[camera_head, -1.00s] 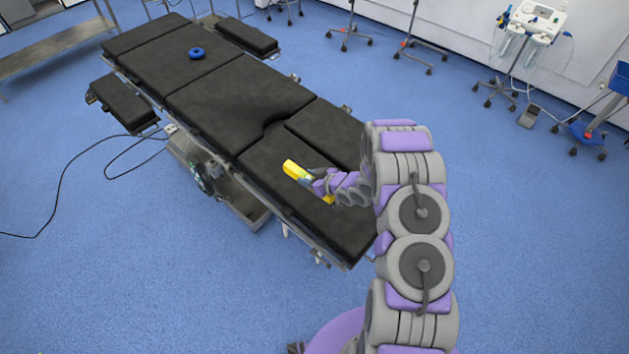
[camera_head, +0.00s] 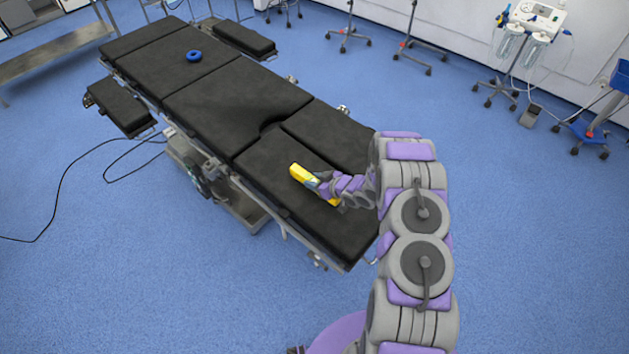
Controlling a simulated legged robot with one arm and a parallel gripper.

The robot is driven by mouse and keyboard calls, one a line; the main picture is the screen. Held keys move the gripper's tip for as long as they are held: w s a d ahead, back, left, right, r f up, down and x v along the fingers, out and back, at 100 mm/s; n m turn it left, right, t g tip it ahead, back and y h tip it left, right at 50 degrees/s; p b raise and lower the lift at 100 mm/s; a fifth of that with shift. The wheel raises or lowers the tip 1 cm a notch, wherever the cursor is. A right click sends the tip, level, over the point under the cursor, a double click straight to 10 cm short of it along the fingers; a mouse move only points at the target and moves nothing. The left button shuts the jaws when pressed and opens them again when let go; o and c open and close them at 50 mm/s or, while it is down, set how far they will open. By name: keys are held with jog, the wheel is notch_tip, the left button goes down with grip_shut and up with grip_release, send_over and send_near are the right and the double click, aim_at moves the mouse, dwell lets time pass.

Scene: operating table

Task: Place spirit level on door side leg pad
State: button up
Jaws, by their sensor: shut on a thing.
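The yellow spirit level (camera_head: 301,174) is at the near end of the black operating table, over the nearer-left leg pad (camera_head: 262,165). My gripper (camera_head: 318,185) is shut on the level around its middle and hides part of it. The level's far-left end and a small bit of its other end show on either side of the gripper. I cannot tell whether the level touches the pad or hangs just above it. The other leg pad (camera_head: 325,130) lies beside it, partly hidden by my arm.
A blue ring (camera_head: 194,56) lies on the far part of the table. Padded arm boards (camera_head: 121,104) stick out at the table's sides. Wheeled stands and a medical device (camera_head: 538,18) stand at the back right. A cable runs over the blue floor at left.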

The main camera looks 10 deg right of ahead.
jog(key=shift+a+f, duration=0.3)
jog(key=shift+f, duration=0.05)
jog(key=o, duration=0.9)
jog(key=shift+a, duration=0.2)
jog(key=shift+o, duration=1.4)
jog(key=shift+d, duration=0.35)
